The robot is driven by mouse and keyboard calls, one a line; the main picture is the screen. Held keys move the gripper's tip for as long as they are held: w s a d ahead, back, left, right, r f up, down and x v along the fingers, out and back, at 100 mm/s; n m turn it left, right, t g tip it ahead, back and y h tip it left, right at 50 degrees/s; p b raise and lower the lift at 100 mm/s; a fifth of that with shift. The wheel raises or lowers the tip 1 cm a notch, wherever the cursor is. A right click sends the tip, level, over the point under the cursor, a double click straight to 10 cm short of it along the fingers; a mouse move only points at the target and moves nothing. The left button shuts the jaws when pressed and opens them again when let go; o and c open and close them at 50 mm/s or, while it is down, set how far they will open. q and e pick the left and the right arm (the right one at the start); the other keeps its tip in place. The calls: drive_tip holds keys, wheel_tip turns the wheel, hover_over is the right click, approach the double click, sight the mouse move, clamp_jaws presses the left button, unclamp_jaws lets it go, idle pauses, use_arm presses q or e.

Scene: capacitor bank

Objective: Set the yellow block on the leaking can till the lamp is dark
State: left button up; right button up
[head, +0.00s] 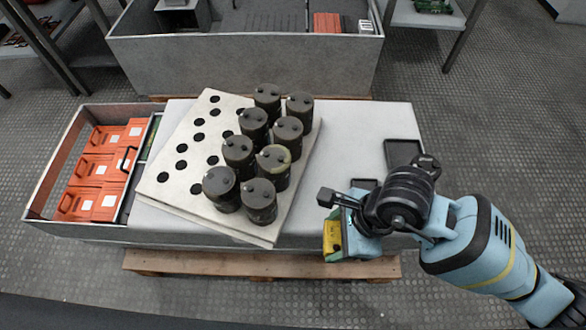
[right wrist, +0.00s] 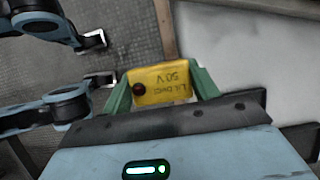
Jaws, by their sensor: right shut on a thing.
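The yellow block (head: 332,240) is held in my right gripper (head: 334,238), off the table's front edge at the right. In the right wrist view the block (right wrist: 160,86) sits between two green finger pads, with upside-down lettering reading 50 V and a dark red round lamp that looks unlit. Several dark cans stand in two rows on the white perforated plate. The leaking can (head: 273,170) has a yellow-green stain around its top and stands in the right row, apart from the block. My left gripper does not show in the head view.
The white perforated plate (head: 172,165) lies turned on the grey table (head: 350,125), with empty holes left of the cans. A black tray (head: 403,152) lies at the table's right. A bin (head: 50,170) of orange boxes (head: 92,171) adjoins the left. The table between cans and tray is clear.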

idle(0.4)
drive_tip(key=shift+w+d+r+n, duration=0.2)
drive_tip(key=shift+d+n, duration=0.1)
drive_tip(key=w+d+r+n+g+h, duration=0.2)
drive_tip(key=d+r+n, duration=0.5)
drive_tip(key=r+n, duration=0.1)
drive_tip(key=w+d+r+n+g+h, duration=0.2)
drive_tip(key=d+r+n, duration=0.5)
drive_tip(key=r+n, duration=0.1)
drive_tip(key=shift+r+n+h, duration=0.15)
drive_tip(key=shift+n+h, duration=0.15)
drive_tip(key=shift+n, duration=0.2)
drive_tip(key=shift+w, duration=0.1)
